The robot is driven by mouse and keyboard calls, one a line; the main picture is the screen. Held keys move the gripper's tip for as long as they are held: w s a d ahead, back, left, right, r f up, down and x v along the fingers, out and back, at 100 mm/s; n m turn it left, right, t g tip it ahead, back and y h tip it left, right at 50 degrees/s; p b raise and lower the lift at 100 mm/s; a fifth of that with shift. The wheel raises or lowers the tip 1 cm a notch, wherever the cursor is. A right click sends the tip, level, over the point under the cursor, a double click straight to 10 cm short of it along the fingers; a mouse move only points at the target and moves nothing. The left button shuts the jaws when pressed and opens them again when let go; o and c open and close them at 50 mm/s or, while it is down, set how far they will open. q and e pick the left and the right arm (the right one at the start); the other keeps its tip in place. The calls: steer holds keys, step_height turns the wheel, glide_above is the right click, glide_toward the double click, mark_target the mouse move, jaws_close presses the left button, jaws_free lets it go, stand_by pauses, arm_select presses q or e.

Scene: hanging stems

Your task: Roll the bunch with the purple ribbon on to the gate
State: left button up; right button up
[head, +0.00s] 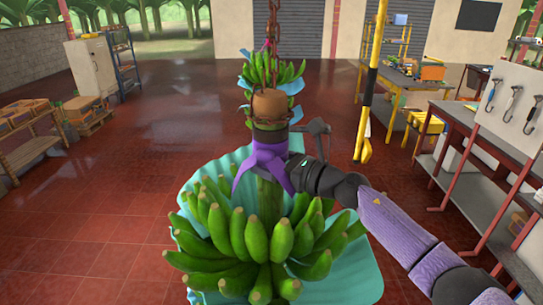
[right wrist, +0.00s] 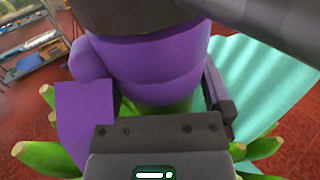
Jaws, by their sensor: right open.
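A big bunch of green bananas (head: 255,235) hangs upright in front of me in the head view, with a turquoise sheet (head: 350,275) behind it. A purple ribbon (head: 262,160) is wrapped round its stem below a brown roller-like block and chain (head: 273,30). My right gripper (head: 283,165) reaches in from the right at the ribbon. In the right wrist view the ribbon-wrapped stem (right wrist: 150,70) stands between the open jaws (right wrist: 165,95); the ribbon's tail partly hides the left finger. My left gripper is not in view. I cannot clearly identify the gate.
A second green bunch (head: 262,68) with blue sheets hangs behind the first. A yellow-and-black pole (head: 371,85) hangs to the right. Workbenches stand at the right (head: 490,145), wooden racks (head: 30,145) at the left. The red tiled floor (head: 110,200) between is open.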

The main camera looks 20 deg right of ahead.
steer(key=shift+w+a, duration=0.1)
jaws_close()
stand_by(0.4)
